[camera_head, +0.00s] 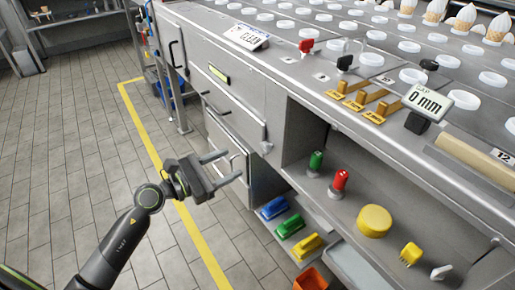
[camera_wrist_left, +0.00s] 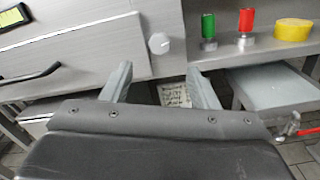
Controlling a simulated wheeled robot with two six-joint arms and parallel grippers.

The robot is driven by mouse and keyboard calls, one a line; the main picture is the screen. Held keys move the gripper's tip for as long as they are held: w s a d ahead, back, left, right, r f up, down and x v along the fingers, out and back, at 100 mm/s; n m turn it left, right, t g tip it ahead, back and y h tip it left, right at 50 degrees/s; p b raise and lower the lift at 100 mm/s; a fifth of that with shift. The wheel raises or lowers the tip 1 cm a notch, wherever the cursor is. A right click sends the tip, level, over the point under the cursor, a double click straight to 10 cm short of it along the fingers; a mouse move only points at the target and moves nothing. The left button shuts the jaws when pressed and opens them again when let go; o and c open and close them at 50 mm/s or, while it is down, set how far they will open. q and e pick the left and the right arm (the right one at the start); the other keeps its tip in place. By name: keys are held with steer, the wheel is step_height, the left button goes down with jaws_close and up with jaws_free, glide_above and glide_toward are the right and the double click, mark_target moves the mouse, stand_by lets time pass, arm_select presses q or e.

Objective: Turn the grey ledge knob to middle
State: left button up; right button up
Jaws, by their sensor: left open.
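The grey ledge knob (camera_head: 266,147) sits on the front of the metal bench, left of the open shelf. In the left wrist view it is a pale round knob (camera_wrist_left: 158,43) with a small pointer-like lower edge, just beyond and above the gap between the fingers. My left gripper (camera_head: 231,167) is open and empty, in front of the bench and to the left of the knob, apart from it. Its two fingers also show in the left wrist view (camera_wrist_left: 160,78). The knob's exact setting is hard to read. My right gripper is not in view.
Drawers with a dark handle (camera_wrist_left: 30,75) are left of the knob. The shelf to the right holds a green bottle (camera_head: 316,161), a red bottle (camera_head: 340,181) and a yellow round tub (camera_head: 374,221). Coloured brushes (camera_head: 290,226) lie lower down. The tiled floor at left is clear.

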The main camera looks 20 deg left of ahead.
mark_target(263, 148)
arm_select(q)
steer(key=x, duration=0.9)
steer(key=shift+w+d, duration=0.3)
steer(key=c, duration=1)
